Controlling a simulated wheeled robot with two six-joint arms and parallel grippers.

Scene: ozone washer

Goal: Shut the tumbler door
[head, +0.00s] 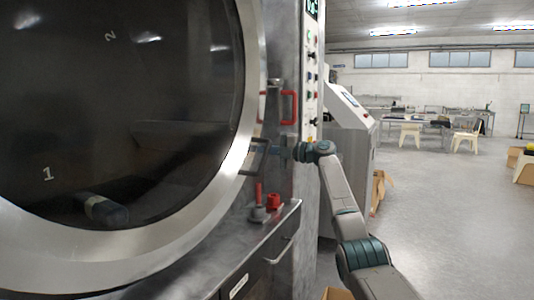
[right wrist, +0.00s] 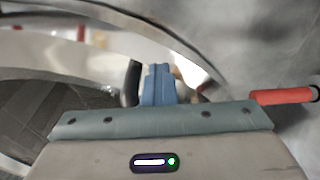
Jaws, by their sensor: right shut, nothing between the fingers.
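The tumbler door (head: 236,165) is a big round dark window in a broad metal ring, filling the left of the head view. Its ring lies close to the machine front; I cannot tell whether it is flush. A dark loop handle (head: 257,156) sits on the ring's right edge. My right gripper (head: 272,152) is at this handle with its fingers shut and empty. In the right wrist view the blue fingers (right wrist: 158,85) are together beside a dark bar (right wrist: 132,82), probably the handle. I cannot tell whether they touch it. My left gripper is not in view.
A red handle (head: 289,107) is on the machine front right of the door. Red knobs (head: 273,201) stand on the ledge (head: 255,243) below. A control cabinet (head: 348,150) stands right of the machine. The floor farther right (head: 440,215) is clear.

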